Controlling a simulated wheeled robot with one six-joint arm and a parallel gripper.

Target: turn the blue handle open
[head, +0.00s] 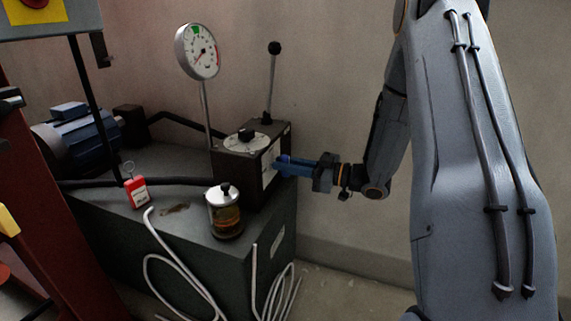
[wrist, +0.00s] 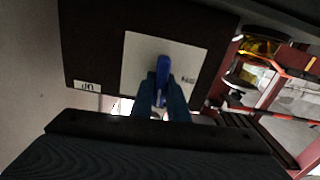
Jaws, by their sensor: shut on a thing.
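The blue handle (wrist: 161,82) sits on a pale label plate (wrist: 133,60) on the side of a dark box (wrist: 90,40). My gripper (wrist: 162,95) is shut on the handle, with one finger on each side of it. In the wrist view the handle lies roughly along the line of the fingers. In the head view my gripper (head: 284,165) reaches from the right to the side of the dark box (head: 231,170). There the fingers mostly hide the handle.
The box stands on a dark green tank (head: 272,235). On it are a jar (head: 226,216), a red tag (head: 137,192), a gauge (head: 197,51) on a post and a black-knobbed lever (head: 271,80). A blue motor (head: 78,140) is at left. White hoses (head: 172,262) hang in front.

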